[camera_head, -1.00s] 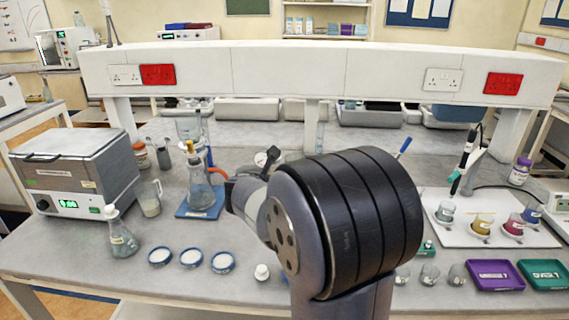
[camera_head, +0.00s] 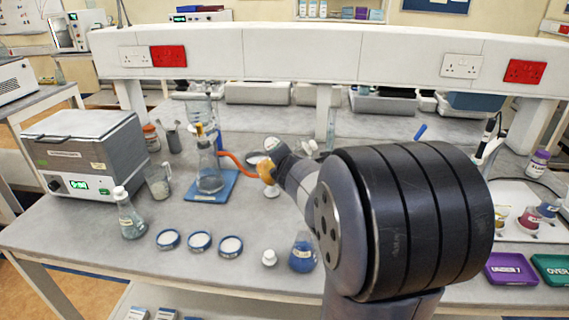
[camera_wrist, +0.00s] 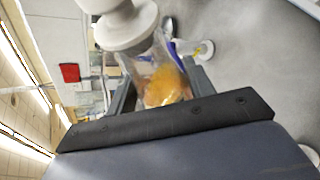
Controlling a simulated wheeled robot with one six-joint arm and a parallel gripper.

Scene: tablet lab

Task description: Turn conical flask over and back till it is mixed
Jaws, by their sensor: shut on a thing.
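My gripper (camera_wrist: 162,88) is shut on a clear conical flask with a white stopper (camera_wrist: 118,22) and orange-yellow contents (camera_wrist: 163,82). In the wrist view, the flask sits between the two dark fingers, tilted well off upright. In the head view, the gripper (camera_head: 272,168) is over the middle of the bench, and the orange of the held flask (camera_head: 265,172) shows beside its end. Much of the flask is hidden there. I cannot tell whether its contents are evenly mixed.
A filter flask (camera_head: 209,175) with an orange hose stands on a blue plate, left of my gripper. A stoppered flask (camera_head: 130,218), small dishes (camera_head: 199,241) and a blue-filled flask (camera_head: 302,255) stand in front. A grey bath (camera_head: 85,152) is at left.

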